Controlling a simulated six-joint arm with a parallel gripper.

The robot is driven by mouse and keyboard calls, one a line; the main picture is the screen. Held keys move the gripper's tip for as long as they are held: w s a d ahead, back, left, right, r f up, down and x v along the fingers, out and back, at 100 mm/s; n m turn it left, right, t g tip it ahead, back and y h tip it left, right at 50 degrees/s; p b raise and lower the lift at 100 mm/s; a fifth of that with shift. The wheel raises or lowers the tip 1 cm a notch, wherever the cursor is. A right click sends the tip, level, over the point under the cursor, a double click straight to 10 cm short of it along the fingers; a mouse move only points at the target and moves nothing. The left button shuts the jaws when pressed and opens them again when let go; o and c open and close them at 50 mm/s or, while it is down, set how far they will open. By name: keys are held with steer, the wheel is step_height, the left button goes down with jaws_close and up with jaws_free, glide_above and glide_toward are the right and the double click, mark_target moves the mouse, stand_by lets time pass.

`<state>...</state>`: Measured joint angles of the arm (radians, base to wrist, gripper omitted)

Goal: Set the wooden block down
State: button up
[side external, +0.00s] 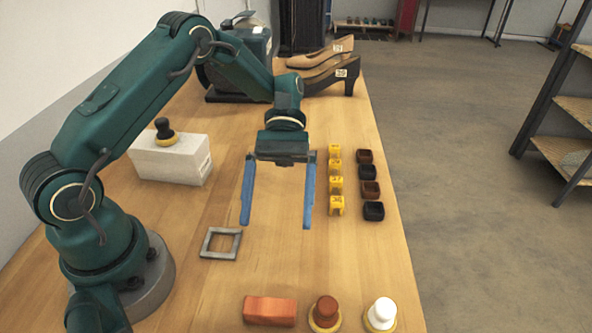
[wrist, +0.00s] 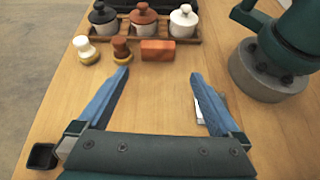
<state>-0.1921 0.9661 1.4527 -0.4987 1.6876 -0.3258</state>
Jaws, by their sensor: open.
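The wooden block (side external: 270,311), reddish-orange and rectangular, lies flat on the table (side external: 285,265) near the bottom edge of the side view. It also shows in the wrist view (wrist: 158,50), beyond my fingertips. My gripper (side external: 276,224) has its two blue fingers spread wide with nothing between them. It hangs over the table, apart from the block. In the wrist view my gripper (wrist: 160,74) is likewise open and empty. A grey square frame (side external: 204,243) lies on the table left of the fingers in the side view.
A brown-topped knob (side external: 325,313) and a white-topped one (side external: 381,313) stand beside the block. Yellow pieces (side external: 336,186) and dark cups (side external: 370,189) line the right. A white box (side external: 172,160) stands at left. A rack of lidded jars (wrist: 148,28) lies past the block.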

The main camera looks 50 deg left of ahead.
steer(key=s+a+r+m+t+y, duration=0.5)
steer(key=r+m+t+y, duration=0.3)
steer(key=t, duration=0.6)
steer(key=shift+s+a+r, duration=0.3)
steer(key=shift+s+r, duration=0.4)
steer(key=shift+s, duration=0.2)
